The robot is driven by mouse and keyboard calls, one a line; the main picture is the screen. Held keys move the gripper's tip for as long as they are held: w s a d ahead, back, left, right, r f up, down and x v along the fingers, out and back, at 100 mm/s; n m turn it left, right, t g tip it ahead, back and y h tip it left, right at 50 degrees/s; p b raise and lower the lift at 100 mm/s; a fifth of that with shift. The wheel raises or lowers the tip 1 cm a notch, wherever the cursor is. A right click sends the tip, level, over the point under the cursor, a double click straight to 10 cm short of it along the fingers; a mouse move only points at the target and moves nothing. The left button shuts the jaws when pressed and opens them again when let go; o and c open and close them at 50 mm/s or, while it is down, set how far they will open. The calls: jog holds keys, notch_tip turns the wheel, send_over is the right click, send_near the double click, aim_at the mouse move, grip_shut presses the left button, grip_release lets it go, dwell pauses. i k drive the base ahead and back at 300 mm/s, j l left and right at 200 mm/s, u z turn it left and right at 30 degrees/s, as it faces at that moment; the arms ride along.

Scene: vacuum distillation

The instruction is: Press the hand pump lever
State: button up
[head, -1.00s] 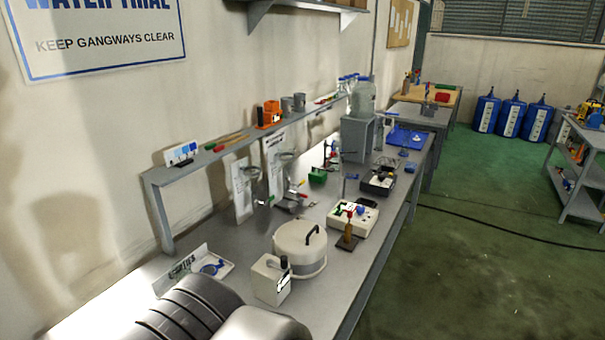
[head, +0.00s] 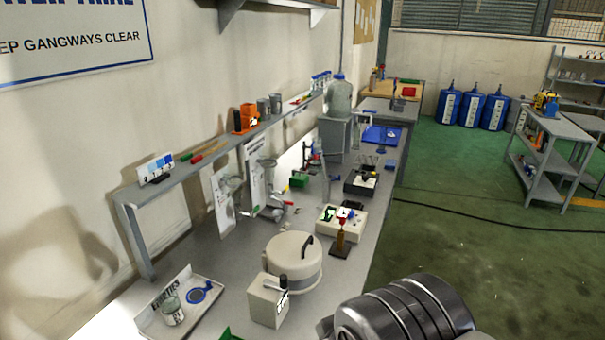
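A small upright brass-coloured piece with a red top (head: 341,238) stands on a dark base plate on the bench (head: 222,262). It looks like the hand pump, but it is too small for me to make out its lever clearly. It stands just in front of a cream box with coloured knobs (head: 352,219) and right of a round cream pot. A grey link of my arm shows at the bottom, right of the bench edge. My gripper is out of the picture, so its state and its distance from the pump do not show.
The round cream pot with a black handle (head: 294,264) and a white box with a black knob (head: 267,300) stand near the front. A tray (head: 208,306) holds a glass jar (head: 171,311). A shelf (head: 222,146) runs along the wall.

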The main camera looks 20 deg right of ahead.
aim_at(312, 173)
jog(key=z, duration=0.6)
jog(key=i+l, duration=1.1)
jog(key=l, duration=0.15)
jog(key=i+l, duration=1.4)
jog(key=i+j, duration=0.1)
jog(key=j, duration=0.2)
jog(key=i+j, duration=0.15)
jog(key=j, duration=0.1)
